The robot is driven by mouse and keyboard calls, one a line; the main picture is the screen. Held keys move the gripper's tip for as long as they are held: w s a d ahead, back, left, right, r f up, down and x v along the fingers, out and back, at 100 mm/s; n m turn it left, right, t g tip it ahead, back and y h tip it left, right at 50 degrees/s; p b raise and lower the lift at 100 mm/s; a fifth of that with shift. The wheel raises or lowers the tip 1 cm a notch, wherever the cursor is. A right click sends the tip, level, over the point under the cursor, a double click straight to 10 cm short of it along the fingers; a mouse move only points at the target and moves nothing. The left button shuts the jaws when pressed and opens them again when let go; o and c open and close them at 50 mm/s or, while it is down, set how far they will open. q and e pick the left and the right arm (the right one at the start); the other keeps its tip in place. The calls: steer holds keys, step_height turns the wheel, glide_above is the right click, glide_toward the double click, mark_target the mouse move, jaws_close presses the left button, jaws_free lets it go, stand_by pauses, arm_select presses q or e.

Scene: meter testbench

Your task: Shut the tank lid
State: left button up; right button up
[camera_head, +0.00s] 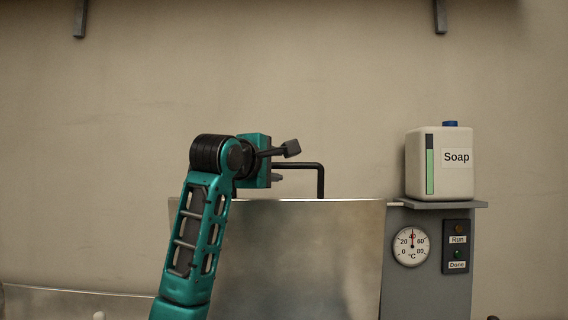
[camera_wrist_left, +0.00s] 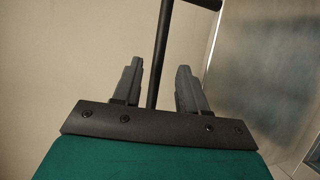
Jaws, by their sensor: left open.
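The tank lid (camera_head: 300,255) is a flat metal panel that stands raised, its upper edge level with the gripper's underside. A dark bar handle (camera_head: 321,180) rises above its top edge. My left gripper (camera_head: 283,164) is at the left part of this handle, with its fingers pointing right. In the left wrist view the handle bar (camera_wrist_left: 161,45) runs between the two open fingers of the left gripper (camera_wrist_left: 157,85), with gaps on both sides. The lid's metal face (camera_wrist_left: 262,85) shows at the right there. My right gripper is in neither view.
A grey panel right of the lid carries a temperature dial (camera_head: 411,246) and a Run/Done indicator box (camera_head: 457,247). A soap canister (camera_head: 440,163) stands on a small shelf (camera_head: 437,204) above them. A metal rim (camera_head: 75,302) lies at the lower left.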

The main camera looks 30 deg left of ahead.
mark_target(283, 166)
arm_select(q)
steer(key=w, duration=0.4)
steer(key=w+a+p, duration=0.1)
steer(key=w, duration=0.1)
steer(key=shift+f, duration=0.15)
jaws_close()
stand_by(0.4)
